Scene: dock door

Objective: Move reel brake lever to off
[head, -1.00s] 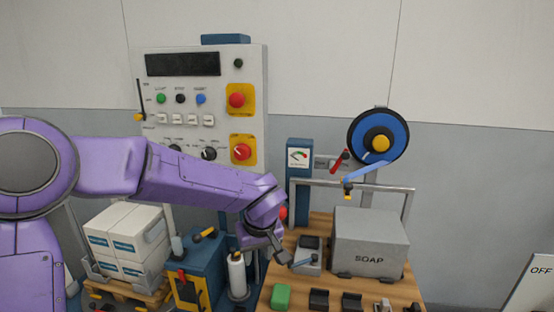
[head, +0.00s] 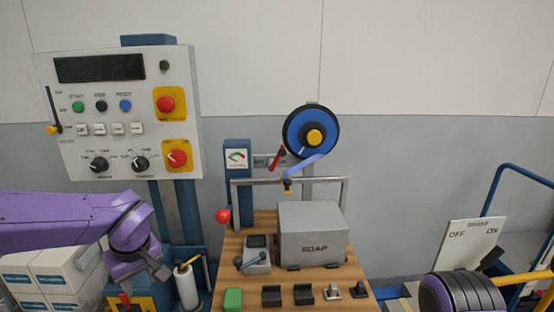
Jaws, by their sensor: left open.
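A red lever (head: 277,158) sits at the left of a blue reel (head: 294,126) with a yellow hub, above the wooden bench. It tilts, its upper end leaning right toward the reel. The small plate (head: 260,161) behind it has lettering too small to read fully. A larger white plate (head: 478,241) at the right reads OFF and ON. My left gripper (head: 158,276) is open and empty at the lower left, well away from the red lever. My right gripper is not in view.
A grey box (head: 311,237) marked SOAP stands on the bench (head: 264,221) under a metal rail (head: 245,181). A control panel (head: 118,112) rises at the left. White boxes (head: 62,272) and a white bottle (head: 187,288) are low left. Blue rails (head: 522,168) stand at the right.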

